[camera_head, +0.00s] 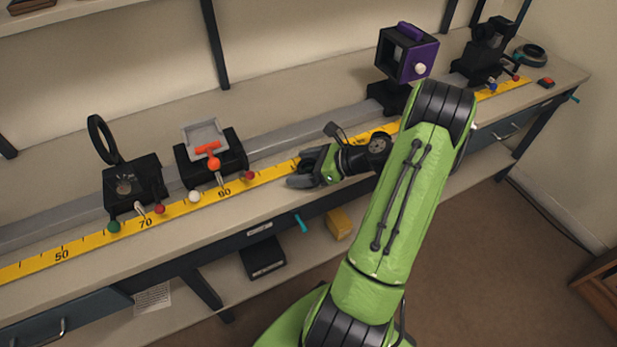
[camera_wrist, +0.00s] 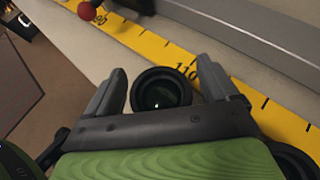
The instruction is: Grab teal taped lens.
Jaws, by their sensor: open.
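My gripper (camera_head: 308,172) is low over the front part of the bench, beside the yellow scale. In the wrist view my gripper (camera_wrist: 161,72) is open. A round lens with a black rim and dark greenish glass (camera_wrist: 160,92) shows between its fingers, with a small gap visible on each side. Its lower edge is partly covered by my gripper's body. No teal tape can be made out on it, and the head view does not show it. Another dark, bluish ring-shaped lens (camera_head: 530,55) lies at the far right end of the bench.
The yellow scale (camera_head: 285,168) runs along a grey rail. Left of my gripper stand a black holder with a ring (camera_head: 132,182) and one with an orange knob (camera_head: 212,155). A purple-framed holder (camera_head: 416,60) stands behind my arm. Coloured knobs stick out over the scale.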

